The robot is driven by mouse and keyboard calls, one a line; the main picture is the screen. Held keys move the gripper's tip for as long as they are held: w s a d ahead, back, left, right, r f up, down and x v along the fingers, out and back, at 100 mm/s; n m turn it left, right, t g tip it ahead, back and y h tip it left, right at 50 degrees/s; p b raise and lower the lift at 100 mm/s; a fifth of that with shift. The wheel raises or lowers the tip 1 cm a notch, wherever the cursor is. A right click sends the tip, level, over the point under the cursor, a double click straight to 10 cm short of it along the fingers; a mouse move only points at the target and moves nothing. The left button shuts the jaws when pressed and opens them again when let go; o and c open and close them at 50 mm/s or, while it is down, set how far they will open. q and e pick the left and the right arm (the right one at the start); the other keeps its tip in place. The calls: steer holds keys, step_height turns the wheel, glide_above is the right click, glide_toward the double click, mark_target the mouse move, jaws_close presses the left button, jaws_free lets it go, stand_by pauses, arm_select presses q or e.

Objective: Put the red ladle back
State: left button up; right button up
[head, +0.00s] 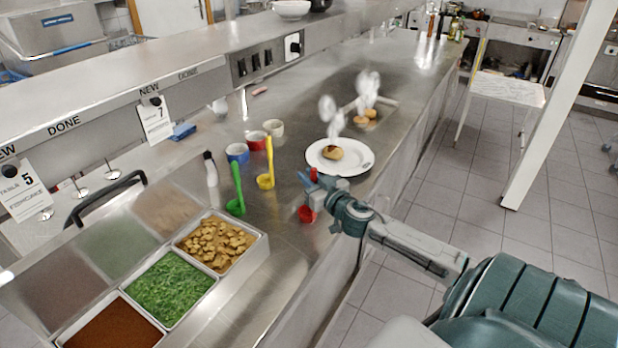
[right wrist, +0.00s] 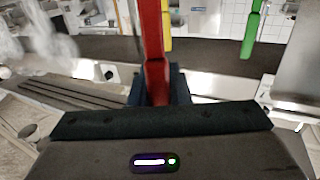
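The red ladle's bowl (head: 306,213) shows just below my right gripper (head: 312,184), near the counter's front edge. A short piece of its red handle sticks up above the gripper. In the right wrist view the red handle (right wrist: 152,45) runs down between the dark fingers of my right gripper (right wrist: 157,90), which are closed around it. I cannot tell whether the bowl touches the counter. The blue (head: 237,152), red (head: 257,140) and white (head: 274,128) cups stand behind and to the left. My left gripper is not in view.
A green ladle (head: 236,190) and a yellow ladle (head: 268,165) stand upright to the left. A white plate (head: 356,160) with a sauced round food piece is just behind the gripper. Food bins, including one of chopped greens (head: 170,288), fill the front left. Pale blurred puffs hang over the counter.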

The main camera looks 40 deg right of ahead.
steer(key=o, duration=0.4)
steer(key=shift+s+r, duration=0.1)
steer(key=shift+r, duration=0.05)
